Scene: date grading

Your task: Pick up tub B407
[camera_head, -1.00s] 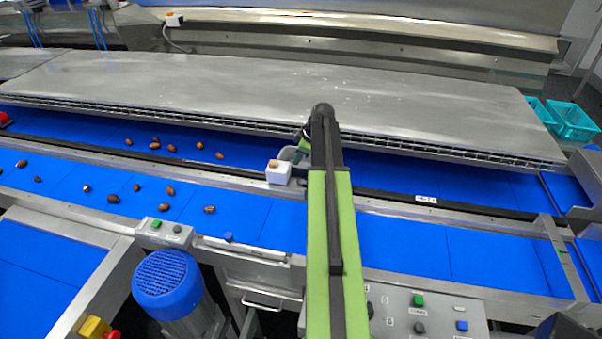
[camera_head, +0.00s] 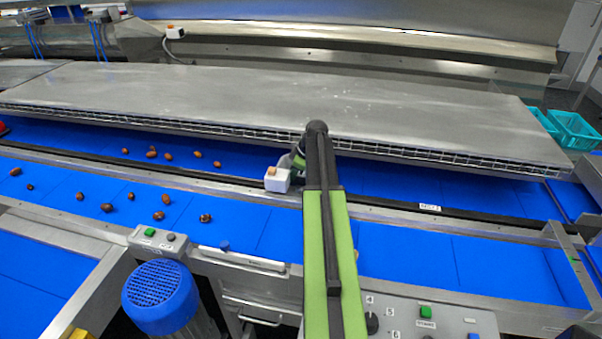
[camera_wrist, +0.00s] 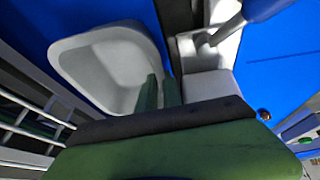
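A white tub (camera_wrist: 105,65) with rounded corners shows in the wrist view, its mouth facing the camera, over a blue belt. No label can be read on it. My gripper (camera_wrist: 160,93) is at its lower right edge. One green finger appears inside the mouth and the other beside the right rim; whether they press on the wall cannot be told. In the head view my arm ends around the blue belt, and the fingers and the tub are hidden there or too small to make out.
Blue belts (camera_head: 400,262) run across, with several brown dates (camera_head: 160,215) on the left. A steel cover (camera_head: 230,100) overhangs the rear belt. A white box with an orange top (camera_head: 277,180) stands close left of my arm. Teal crates (camera_head: 575,130) are at right.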

